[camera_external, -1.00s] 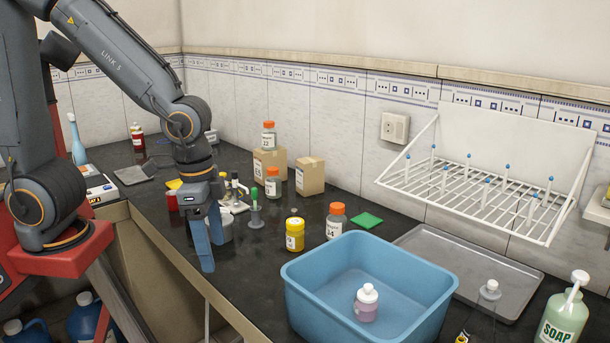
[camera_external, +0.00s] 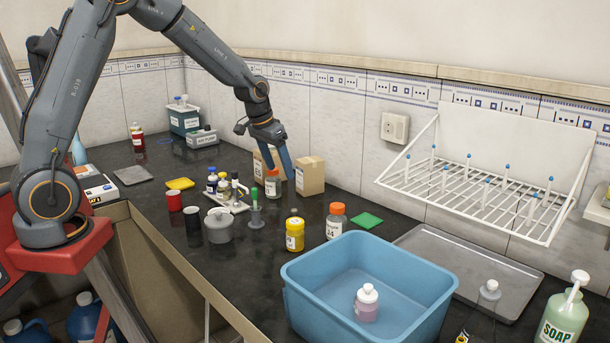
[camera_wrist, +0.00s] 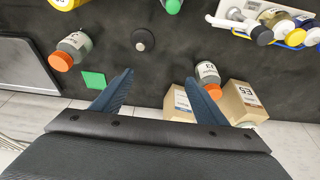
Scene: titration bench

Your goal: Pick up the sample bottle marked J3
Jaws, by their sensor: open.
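A clear bottle with an orange cap and white label (camera_external: 273,184) stands on the bench in front of two cardboard boxes. It also shows in the wrist view (camera_wrist: 207,71), where its label seems to read J3. My gripper (camera_external: 280,170) is open and empty, above and close to this bottle. In the wrist view, the bottle is just right of the right finger, outside the gap between the fingers (camera_wrist: 159,76). A similar orange-capped bottle (camera_external: 335,224), its label seeming to read 14 or J4, stands farther right, beside a yellow jar (camera_external: 294,236).
The cardboard boxes (camera_external: 311,178) stand close behind the bottle. A small rack (camera_external: 228,199) of vials, a green-topped item (camera_external: 256,212) and a grey pot (camera_external: 218,228) are to the left. A blue basin (camera_external: 420,285) and green square (camera_external: 367,220) lie right.

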